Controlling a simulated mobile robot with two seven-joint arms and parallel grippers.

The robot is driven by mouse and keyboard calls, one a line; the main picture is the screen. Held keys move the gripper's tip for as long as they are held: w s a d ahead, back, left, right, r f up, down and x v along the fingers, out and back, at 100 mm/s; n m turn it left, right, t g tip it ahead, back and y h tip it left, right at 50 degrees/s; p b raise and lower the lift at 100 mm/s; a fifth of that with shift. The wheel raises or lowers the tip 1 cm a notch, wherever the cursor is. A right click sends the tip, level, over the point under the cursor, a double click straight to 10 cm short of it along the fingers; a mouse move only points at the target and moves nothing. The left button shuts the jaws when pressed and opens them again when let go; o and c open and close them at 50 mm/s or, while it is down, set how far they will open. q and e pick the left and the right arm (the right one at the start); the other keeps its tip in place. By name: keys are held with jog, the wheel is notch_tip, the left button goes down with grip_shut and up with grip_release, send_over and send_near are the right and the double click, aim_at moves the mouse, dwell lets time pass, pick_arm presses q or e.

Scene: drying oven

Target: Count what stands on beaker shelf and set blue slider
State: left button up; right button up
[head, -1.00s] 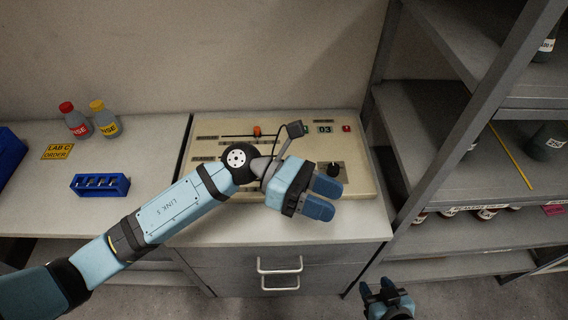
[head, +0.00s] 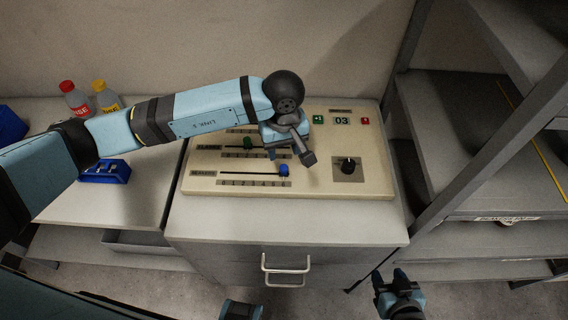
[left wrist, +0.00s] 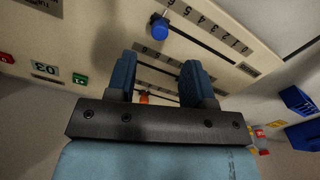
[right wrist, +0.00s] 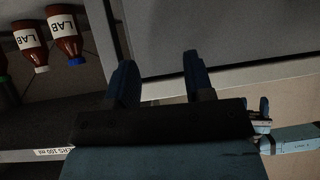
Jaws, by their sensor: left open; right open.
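The blue slider (head: 284,170) sits near the right end of the lowest track on the cream panel (head: 222,190). It also shows in the left wrist view (left wrist: 159,26); the exact digit beside it cannot be told. My left gripper (head: 278,154) is open, above the panel just behind the blue slider and apart from it. In the left wrist view its fingers (left wrist: 158,80) have an orange slider (left wrist: 144,97) beyond them. A shelf label ending "RS 100 ml" (right wrist: 52,152) shows in the right wrist view. My right gripper (head: 391,283) is open and empty, low beside the cabinet.
Brown LAB bottles (right wrist: 64,36) show in the right wrist view. A rack (head: 470,140) stands right. Bottles (head: 75,100) and a blue holder (head: 105,172) are left.

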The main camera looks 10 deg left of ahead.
aim_at(283, 166)
pick_arm(q)
notch_tip(283, 166, down, 8)
jog(key=shift+r+p, duration=0.1)
jog(key=shift+p, duration=0.2)
jog(key=shift+c, duration=0.5)
grip_shut()
